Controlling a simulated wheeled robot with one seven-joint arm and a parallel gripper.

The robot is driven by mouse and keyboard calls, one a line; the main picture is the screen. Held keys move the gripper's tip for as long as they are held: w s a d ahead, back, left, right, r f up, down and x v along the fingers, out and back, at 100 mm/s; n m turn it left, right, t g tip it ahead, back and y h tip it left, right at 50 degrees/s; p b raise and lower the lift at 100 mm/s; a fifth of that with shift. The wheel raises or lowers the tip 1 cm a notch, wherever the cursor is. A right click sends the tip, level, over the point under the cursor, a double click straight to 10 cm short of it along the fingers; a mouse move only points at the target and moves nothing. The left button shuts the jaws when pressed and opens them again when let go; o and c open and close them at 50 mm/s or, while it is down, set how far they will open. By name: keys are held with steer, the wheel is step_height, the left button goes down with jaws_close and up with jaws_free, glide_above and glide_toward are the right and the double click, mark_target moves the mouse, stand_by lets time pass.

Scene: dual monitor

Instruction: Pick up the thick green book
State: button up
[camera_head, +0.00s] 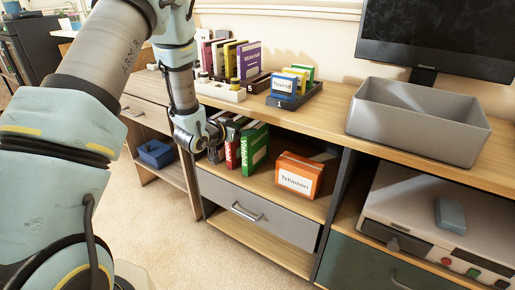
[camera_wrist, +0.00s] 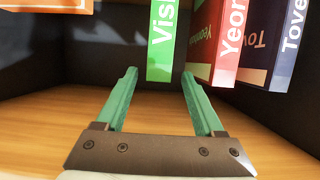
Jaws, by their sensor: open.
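A thick green book (camera_head: 262,140) with white lettering stands upright on the open lower shelf, at the right end of a short row. In the wrist view the green book (camera_wrist: 161,50) hangs down from the top edge, ahead of and roughly between my fingertips. My gripper (camera_wrist: 160,74) is open, with nothing between its green fingers. In the head view my gripper (camera_head: 212,142) is at the shelf opening, left of the green book and in front of the row's left end. Its fingertips are hard to make out there.
A red book (camera_head: 233,153) stands beside the green one, with darker books further left. An orange book (camera_head: 300,177) is to the right, with a gap between. The wooden top (camera_head: 330,112) overhangs the shelf. A grey bin (camera_head: 420,125) and book racks stand on it.

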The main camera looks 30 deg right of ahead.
mark_target(256, 126)
steer(key=x, duration=0.8)
steer(key=shift+s, duration=0.15)
jaws_close()
stand_by(0.4)
steer(key=shift+r, duration=0.1)
stand_by(0.7)
